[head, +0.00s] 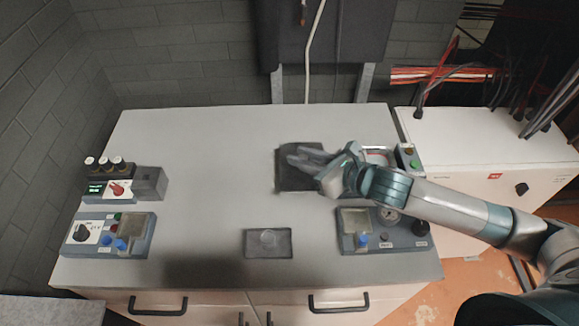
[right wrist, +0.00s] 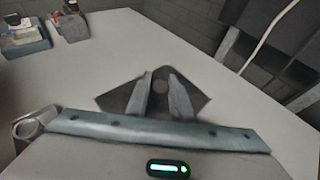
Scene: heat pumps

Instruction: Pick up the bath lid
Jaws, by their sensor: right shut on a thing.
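The bath lid appears to be the dark square plate (head: 298,181) at the back middle of the grey worktop. It also shows as a dark diamond in the right wrist view (right wrist: 120,98), with a small round knob between the fingers. My right gripper (head: 292,157) reaches over it from the right, its fingers low over the plate. The fingers (right wrist: 160,78) are shut on the lid at its knob. I cannot tell whether the plate is lifted or rests on the worktop. My left gripper is not in view.
A smaller grey plate with a pale round piece (head: 268,242) lies at the front middle. Control boxes stand at the left (head: 110,235), back left (head: 148,184) and right front (head: 385,240). Another box behind my arm is partly hidden (head: 408,158). The worktop's left middle is clear.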

